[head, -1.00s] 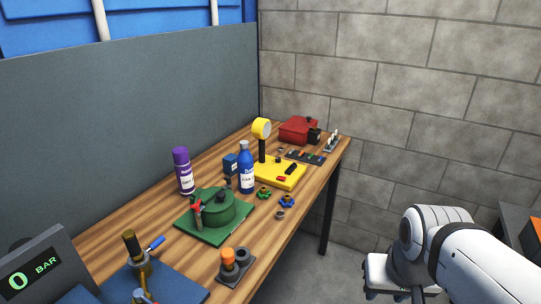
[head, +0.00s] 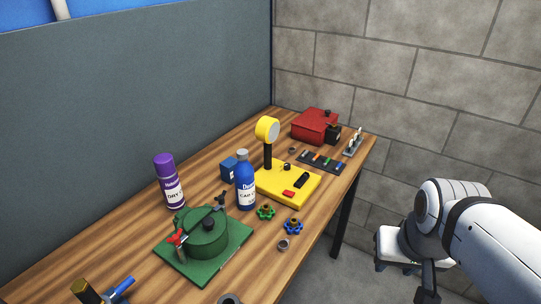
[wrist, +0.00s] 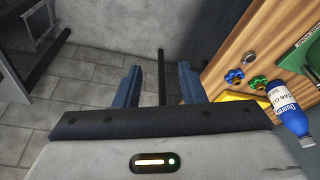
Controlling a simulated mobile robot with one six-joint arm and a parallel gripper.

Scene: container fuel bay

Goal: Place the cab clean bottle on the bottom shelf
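The cab clean bottle (head: 246,183) is blue with a white label and a grey-white cap. It stands upright on the wooden workbench, between the green pot fixture and the yellow gauge stand. In the wrist view the bottle (wrist: 290,112) shows at the right edge, beside my gripper and apart from it. My gripper (wrist: 155,78) is open, its two blue fingers spread with nothing between them, over the floor beside the bench. In the head view my gripper (head: 405,270) is at the lower right, away from the bench. No bottom shelf can be made out.
A purple spray can (head: 168,184) stands left of the bottle, and a green fixture (head: 205,238) in front. A yellow gauge stand (head: 287,183), small blue box (head: 229,168), green knob (head: 266,212) and blue knob (head: 293,226) are close by. A block wall (head: 430,100) is behind.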

